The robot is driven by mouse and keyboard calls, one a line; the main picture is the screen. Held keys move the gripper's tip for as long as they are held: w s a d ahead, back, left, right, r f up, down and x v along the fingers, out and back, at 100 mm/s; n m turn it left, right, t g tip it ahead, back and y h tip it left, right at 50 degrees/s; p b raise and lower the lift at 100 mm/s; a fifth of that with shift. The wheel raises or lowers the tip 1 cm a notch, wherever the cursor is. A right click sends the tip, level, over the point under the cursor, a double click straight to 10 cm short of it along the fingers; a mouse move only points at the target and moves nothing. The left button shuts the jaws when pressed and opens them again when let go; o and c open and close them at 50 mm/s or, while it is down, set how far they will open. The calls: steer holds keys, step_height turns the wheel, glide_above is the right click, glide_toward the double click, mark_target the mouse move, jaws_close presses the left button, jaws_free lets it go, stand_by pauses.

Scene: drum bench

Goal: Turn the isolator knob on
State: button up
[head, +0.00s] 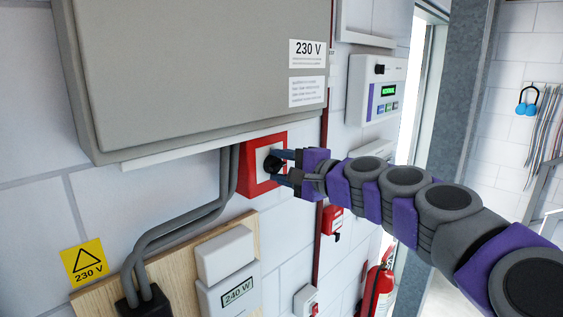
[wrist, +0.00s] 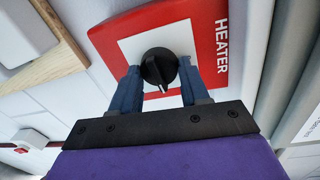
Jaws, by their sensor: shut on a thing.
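The isolator knob is a black round knob (wrist: 158,67) with a pointer ridge, on a white square inside a red plate (wrist: 110,38) marked HEATER. In the head view the red plate (head: 250,184) is on the wall under the grey cabinet, and the knob (head: 272,164) shows partly at its face. My gripper (head: 285,166) reaches it from the right. In the wrist view my gripper (wrist: 158,82) has its two blue-grey fingers on either side of the knob, shut on it. The white mark on the knob points toward the gripper's base.
A large grey cabinet (head: 190,70) marked 230 V juts out above the plate. Grey conduits (head: 190,218) run down on its left to a board with a 240 W meter (head: 230,290). A control panel (head: 376,88) and a red box (head: 332,222) are on the wall to the right.

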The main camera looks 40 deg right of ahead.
steer(key=shift+f+m, duration=0.2)
steer(key=shift+m, duration=0.1)
steer(key=o, duration=0.8)
steer(key=shift+c, duration=0.2)
steer(key=o, duration=0.3)
steer(key=shift+d, duration=0.2)
steer(key=shift+r, duration=0.1)
steer(key=s+d+r+b, duration=0.1)
steer(key=s+b, duration=0.2)
steer(key=s, duration=1.4)
steer(key=shift+s+d+r+b, duration=0.15)
steer(key=shift+d+r+b, duration=0.05)
steer(key=shift+b, duration=0.1)
